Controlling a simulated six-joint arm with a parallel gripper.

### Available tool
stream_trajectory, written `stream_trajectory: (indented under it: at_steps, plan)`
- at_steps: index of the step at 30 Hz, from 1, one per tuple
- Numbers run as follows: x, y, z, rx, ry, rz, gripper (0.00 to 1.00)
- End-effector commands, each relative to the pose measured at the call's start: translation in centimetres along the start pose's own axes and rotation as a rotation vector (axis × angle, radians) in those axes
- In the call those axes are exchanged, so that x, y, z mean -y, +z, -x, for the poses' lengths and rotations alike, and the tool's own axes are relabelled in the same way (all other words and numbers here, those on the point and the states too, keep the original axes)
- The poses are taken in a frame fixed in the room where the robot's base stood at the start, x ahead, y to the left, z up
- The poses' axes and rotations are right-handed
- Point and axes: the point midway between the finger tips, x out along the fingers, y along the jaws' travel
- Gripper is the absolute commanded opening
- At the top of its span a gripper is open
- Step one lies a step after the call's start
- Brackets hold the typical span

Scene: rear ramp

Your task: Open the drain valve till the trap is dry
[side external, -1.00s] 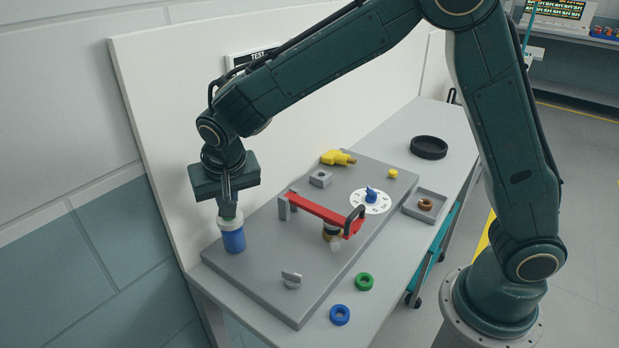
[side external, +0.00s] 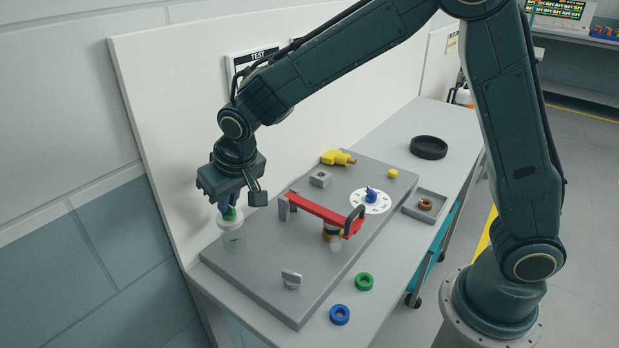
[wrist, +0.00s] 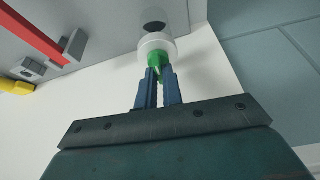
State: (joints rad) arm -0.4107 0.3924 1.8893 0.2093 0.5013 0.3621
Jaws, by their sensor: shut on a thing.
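The trap (side external: 234,241) is a clear cup under a white collar (side external: 230,223) at the left end of the grey plate. No blue liquid shows in it in the side view. The green drain valve (side external: 229,213) sits on top of the collar. In the wrist view the green valve (wrist: 158,61) shows between my fingertips, with the white collar (wrist: 157,43) beyond it. My gripper (side external: 228,206) points down and is shut on the green valve; its fingertips also show in the wrist view (wrist: 160,73). The fingers hide part of the valve.
A red bar (side external: 318,209) spans the plate (side external: 262,268) right of the trap. A grey knob (side external: 291,279), a yellow fitting (side external: 337,157) and a blue-pointer dial (side external: 371,203) are also on it. Green (side external: 365,282) and blue (side external: 340,315) rings lie in front. The backboard (side external: 165,130) stands close behind.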

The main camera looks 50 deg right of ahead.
Motion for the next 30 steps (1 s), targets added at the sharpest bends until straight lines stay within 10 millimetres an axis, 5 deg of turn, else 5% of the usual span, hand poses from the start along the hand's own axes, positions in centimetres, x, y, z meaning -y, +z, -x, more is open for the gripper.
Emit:
stream_trajectory:
  at_steps: [2, 3, 6, 20, 30]
  plan:
    - [0.0, -0.1, 0.0, -0.001, 0.000, -0.001, 0.00]
    - [0.0, -0.1, 0.0, -0.001, 0.000, -0.002, 0.16]
    - [0.0, 0.0, 0.0, -0.001, 0.001, -0.002, 0.30]
    - [0.0, 0.0, 0.6, -0.001, 0.000, -0.001, 0.30]
    - [0.1, -0.1, 4.3, -0.004, -0.001, -0.002, 0.30]
